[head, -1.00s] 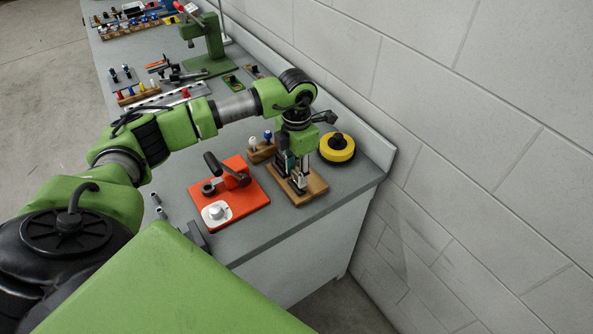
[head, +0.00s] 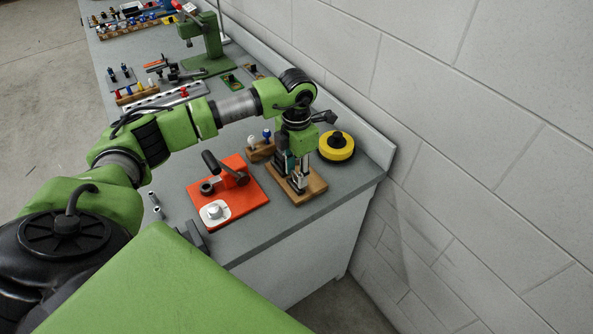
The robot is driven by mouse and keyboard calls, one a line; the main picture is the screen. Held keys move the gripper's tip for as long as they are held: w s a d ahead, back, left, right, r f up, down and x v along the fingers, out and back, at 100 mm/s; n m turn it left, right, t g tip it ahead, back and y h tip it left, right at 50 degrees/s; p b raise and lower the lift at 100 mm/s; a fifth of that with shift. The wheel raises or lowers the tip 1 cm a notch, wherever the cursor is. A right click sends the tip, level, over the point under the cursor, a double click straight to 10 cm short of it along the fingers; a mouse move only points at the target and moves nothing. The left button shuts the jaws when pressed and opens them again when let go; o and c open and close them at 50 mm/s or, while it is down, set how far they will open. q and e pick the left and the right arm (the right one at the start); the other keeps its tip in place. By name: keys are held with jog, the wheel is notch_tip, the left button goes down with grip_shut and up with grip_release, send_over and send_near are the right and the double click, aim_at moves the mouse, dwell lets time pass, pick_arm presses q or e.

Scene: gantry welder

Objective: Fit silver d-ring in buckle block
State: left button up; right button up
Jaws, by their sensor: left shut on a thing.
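My left gripper (head: 295,181) points down at the wooden block (head: 316,186) near the right end of the bench. The block looks like the buckle block. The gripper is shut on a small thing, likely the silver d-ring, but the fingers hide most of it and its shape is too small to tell. The fingertips are right at the top of the block; I cannot tell whether the held thing touches it or sits in it. My right gripper is not in view.
An orange plate (head: 247,198) with a dark lever clamp is left of the block. A yellow and black round reel (head: 337,147) stands behind right. A small wooden rack (head: 262,152) with white and blue knobs is just behind. A green press (head: 212,45) stands farther back.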

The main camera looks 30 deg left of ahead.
pick_arm(q)
jog(key=shift+f+b, duration=0.5)
jog(key=shift+f, duration=0.2)
jog(key=o, duration=0.9)
jog(key=shift+c, duration=0.2)
jog(key=shift+r, duration=0.1)
notch_tip(320, 180, up, 12)
